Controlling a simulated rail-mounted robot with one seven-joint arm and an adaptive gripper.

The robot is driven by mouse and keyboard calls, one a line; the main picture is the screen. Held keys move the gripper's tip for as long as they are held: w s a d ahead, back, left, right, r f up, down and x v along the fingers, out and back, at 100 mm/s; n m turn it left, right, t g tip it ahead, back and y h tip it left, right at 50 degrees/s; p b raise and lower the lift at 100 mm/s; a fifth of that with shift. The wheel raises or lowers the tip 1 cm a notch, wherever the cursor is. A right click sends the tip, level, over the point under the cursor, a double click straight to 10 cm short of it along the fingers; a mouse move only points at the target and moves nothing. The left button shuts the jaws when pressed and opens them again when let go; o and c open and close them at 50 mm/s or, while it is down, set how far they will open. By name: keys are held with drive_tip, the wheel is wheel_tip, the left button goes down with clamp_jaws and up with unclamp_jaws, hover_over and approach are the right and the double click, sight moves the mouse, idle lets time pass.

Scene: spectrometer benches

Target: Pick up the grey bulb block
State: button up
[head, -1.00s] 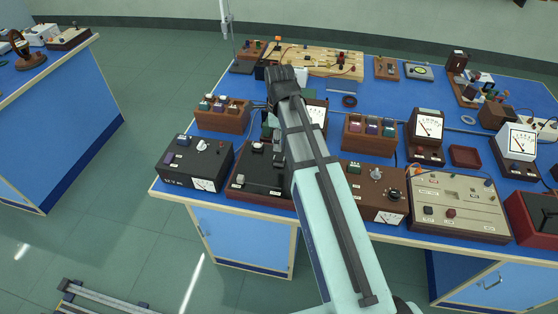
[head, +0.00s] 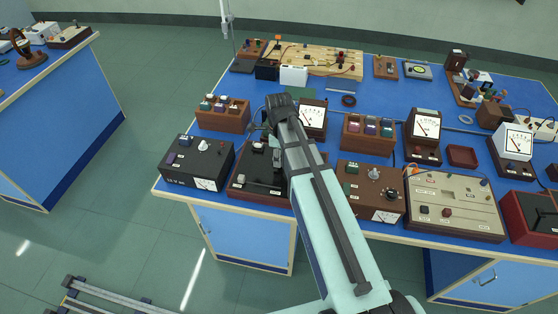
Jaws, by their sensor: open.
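My arm reaches from the bottom of the head view over the middle bench. My gripper (head: 272,140) points down beside the wrist, above the area of the black box with a knob, and is largely hidden by my own arm. Its jaws are open and I see nothing held in them. I cannot pick out the grey bulb block with certainty. A pale white-grey block (head: 293,76) stands behind the wrist, apart from it, beside a black block (head: 267,70); no bulb can be made out on either at this size.
The blue bench top (head: 390,95) is crowded. A brown terminal block (head: 223,114) and black meter box (head: 197,162) stand left of the wrist. A dial meter (head: 312,117) and another terminal block (head: 368,133) stand right. A wooden board (head: 330,62) lies at the back.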

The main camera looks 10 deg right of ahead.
drive_tip(key=shift+f, duration=0.1)
clamp_jaws()
idle(0.4)
